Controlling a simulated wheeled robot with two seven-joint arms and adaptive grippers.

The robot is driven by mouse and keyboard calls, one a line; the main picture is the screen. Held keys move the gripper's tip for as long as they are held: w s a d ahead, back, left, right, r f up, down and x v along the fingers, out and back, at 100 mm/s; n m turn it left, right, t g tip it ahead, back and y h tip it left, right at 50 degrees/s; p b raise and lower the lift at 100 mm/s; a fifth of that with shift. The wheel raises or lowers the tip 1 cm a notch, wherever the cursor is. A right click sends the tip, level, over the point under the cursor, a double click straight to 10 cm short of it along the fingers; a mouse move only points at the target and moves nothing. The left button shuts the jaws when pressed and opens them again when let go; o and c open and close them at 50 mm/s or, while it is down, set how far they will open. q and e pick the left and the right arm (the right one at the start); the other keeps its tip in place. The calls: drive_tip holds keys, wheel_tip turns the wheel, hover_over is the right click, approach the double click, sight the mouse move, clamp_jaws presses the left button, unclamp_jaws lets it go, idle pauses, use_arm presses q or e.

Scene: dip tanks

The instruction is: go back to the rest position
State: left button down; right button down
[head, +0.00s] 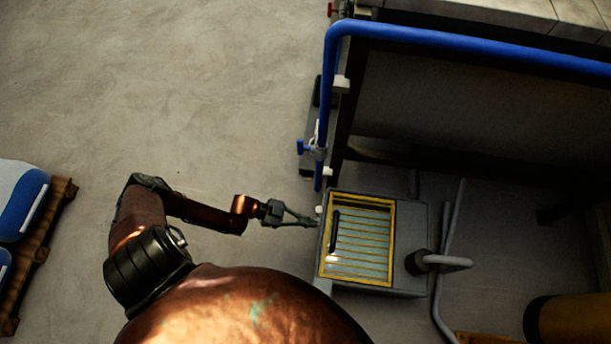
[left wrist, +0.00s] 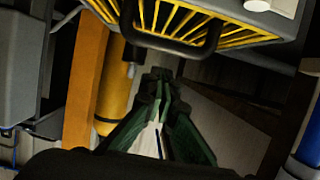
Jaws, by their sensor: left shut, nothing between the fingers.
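My left arm reaches in from the left in the head view. My left gripper (head: 304,221) is shut and empty, just left of a grey tank with a yellow-framed grate. In the left wrist view, the green fingers of my left gripper (left wrist: 163,85) are together at the tips, with nothing between them. My right gripper is not in view.
The grey tank (head: 414,282) has a yellow-edged grate (head: 366,240) with a black handle (head: 334,231). A blue pipe (head: 470,46) runs along the bench behind it. Blue-and-white sacks (head: 22,199) lie on a wooden pallet (head: 40,252) at the far left. Open floor lies between.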

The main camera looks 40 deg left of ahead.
use_arm(q)
drive_tip(key=shift+s+a, duration=0.35)
drive_tip(key=shift+a, duration=0.1)
drive_tip(key=shift+d+f, duration=0.1)
